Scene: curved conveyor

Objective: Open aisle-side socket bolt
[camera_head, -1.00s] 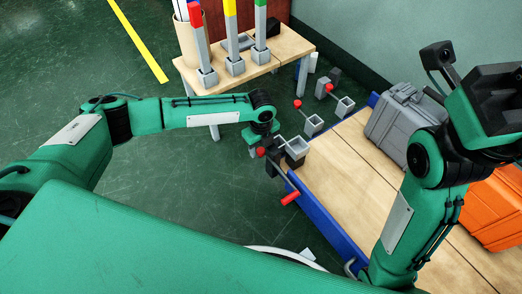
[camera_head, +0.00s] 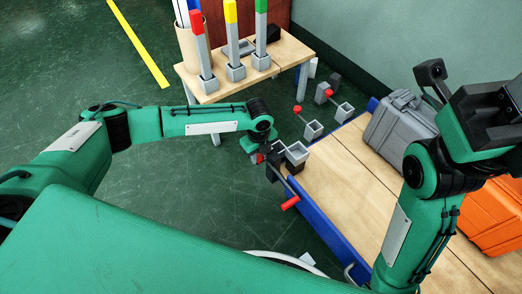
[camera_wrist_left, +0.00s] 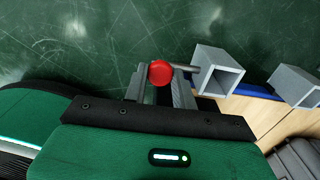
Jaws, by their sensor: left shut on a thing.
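In the head view my left gripper (camera_head: 259,156) is low beside the near-left socket (camera_head: 297,153), a grey square open box at the conveyor's left edge. In the left wrist view its two grey fingers (camera_wrist_left: 158,88) are shut around a bolt with a round red knob (camera_wrist_left: 160,72). The bolt's grey rod runs right to the grey socket (camera_wrist_left: 218,72). The red knob (camera_head: 258,158) also shows in the head view, partly hidden by the gripper. My right gripper (camera_head: 492,108) is at the upper right, cut by the picture edge; its fingers cannot be made out.
Two more sockets (camera_head: 313,130) (camera_head: 345,112) with red-knobbed rods stand farther back. A red handle (camera_head: 290,203) sticks out at the conveyor's blue edge (camera_head: 322,225). A grey case (camera_head: 400,122) and an orange case (camera_head: 490,215) lie on the conveyor. A wooden table (camera_head: 290,50) holds coloured posts.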

